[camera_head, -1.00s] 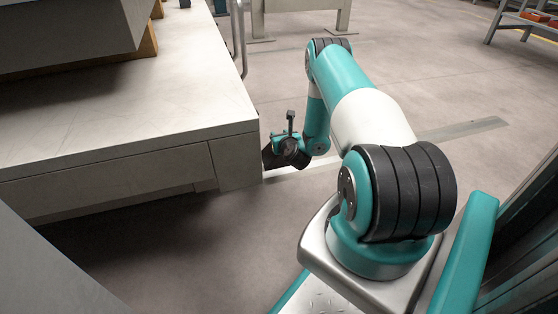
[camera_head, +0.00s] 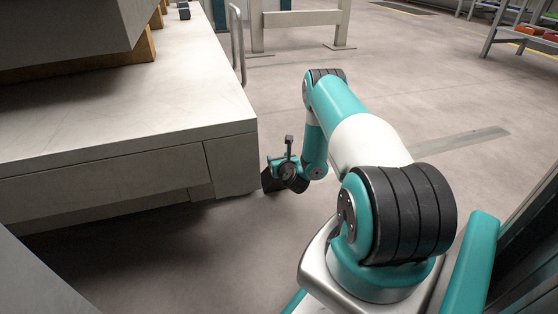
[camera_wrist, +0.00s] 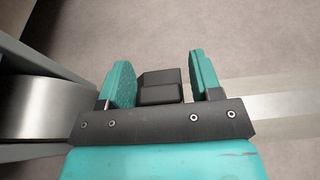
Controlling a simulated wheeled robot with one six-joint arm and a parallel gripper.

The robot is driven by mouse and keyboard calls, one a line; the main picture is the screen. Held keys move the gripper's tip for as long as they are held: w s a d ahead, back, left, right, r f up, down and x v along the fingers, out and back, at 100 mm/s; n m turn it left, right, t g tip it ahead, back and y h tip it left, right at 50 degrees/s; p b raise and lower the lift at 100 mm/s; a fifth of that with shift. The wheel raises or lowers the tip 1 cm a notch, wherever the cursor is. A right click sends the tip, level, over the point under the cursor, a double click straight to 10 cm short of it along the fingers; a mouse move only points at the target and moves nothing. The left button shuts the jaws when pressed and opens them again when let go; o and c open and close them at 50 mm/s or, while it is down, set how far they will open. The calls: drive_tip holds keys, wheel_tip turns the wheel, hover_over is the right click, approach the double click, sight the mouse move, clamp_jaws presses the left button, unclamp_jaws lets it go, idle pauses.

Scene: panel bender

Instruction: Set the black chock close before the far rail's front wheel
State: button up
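My gripper (camera_wrist: 162,75) shows in the wrist view with its two teal fingers apart. The black chock (camera_wrist: 160,93) lies between them, with a narrow gap to the right finger and hardly any to the left. I cannot tell its height over the floor. A shiny round metal wheel (camera_wrist: 40,108) is at the left edge, beside the left finger. A pale rail strip (camera_wrist: 285,105) runs along the floor to the right. In the head view my gripper (camera_head: 287,165) is low, just right of the machine's front corner; the wheel is hidden there.
The machine's pale bed (camera_head: 120,115) fills the left side, close to my gripper. A small dark block (camera_head: 184,11) stands on it at the back. Open floor (camera_head: 400,70) lies between.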

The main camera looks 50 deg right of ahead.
drive_tip(key=shift+r, duration=0.2)
drive_tip(key=shift+p+v, duration=0.7)
drive_tip(key=shift+v, duration=0.1)
drive_tip(key=p+v, duration=1)
drive_tip(key=p, duration=0.8)
drive_tip(key=shift+s+a, duration=0.1)
drive_tip(key=shift+s, duration=0.05)
